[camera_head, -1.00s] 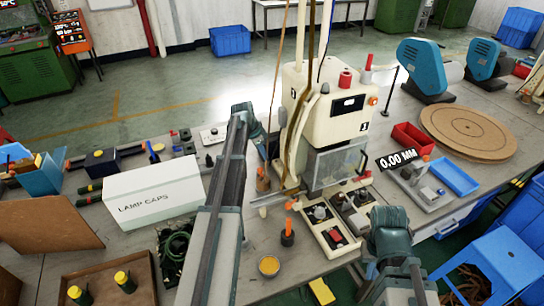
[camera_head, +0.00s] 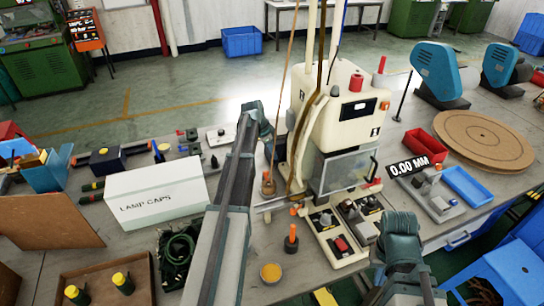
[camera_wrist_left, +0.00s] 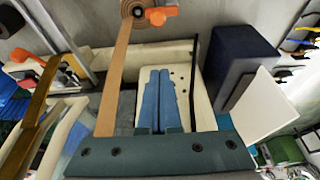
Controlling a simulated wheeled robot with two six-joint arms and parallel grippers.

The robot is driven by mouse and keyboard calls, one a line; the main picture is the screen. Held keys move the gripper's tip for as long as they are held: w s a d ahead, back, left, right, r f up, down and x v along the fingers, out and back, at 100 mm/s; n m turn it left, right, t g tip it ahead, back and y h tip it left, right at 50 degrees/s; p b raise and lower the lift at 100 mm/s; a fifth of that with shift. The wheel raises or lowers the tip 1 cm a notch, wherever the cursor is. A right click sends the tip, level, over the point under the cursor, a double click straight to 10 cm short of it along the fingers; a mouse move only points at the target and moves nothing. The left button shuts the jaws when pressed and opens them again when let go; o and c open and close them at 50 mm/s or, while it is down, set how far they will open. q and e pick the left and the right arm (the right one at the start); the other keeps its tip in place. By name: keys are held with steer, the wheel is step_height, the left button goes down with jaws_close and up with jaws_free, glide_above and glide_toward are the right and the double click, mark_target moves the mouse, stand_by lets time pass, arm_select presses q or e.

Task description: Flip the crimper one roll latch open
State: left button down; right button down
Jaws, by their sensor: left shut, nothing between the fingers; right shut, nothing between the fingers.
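The crimper, a cream machine (camera_head: 348,122) marked 1, stands upright on the bench, with tan strips running up its left side. My left arm reaches toward its left side; its gripper is hidden in the head view. In the left wrist view my left gripper (camera_wrist_left: 160,100) is shut and empty, its blue fingers side by side in front of a cream surface. A tan strip (camera_wrist_left: 119,75) passes beside the fingers to a round brown roll with an orange piece (camera_wrist_left: 162,15). I cannot tell if that orange piece is the latch. My right gripper is out of sight.
A white box labelled LAMP CAPS (camera_head: 156,192) lies left of my left arm. Small fixtures (camera_head: 340,228) stand in front of the crimper. A red bin (camera_head: 425,145), a blue tray (camera_head: 467,186) and a round brown board (camera_head: 472,140) lie to its right.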

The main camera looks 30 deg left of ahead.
mark_target(266, 173)
arm_select(q)
steer(key=b+x, duration=0.8)
steer(key=x, duration=0.1)
steer(key=shift+f, duration=0.1)
steer(key=s+a, duration=0.1)
steer(key=s+a+p, duration=0.1)
steer(key=s, duration=0.1)
steer(key=shift+s+a+r, duration=0.1)
steer(key=shift+a+r, duration=0.25)
steer(key=shift+r, duration=0.05)
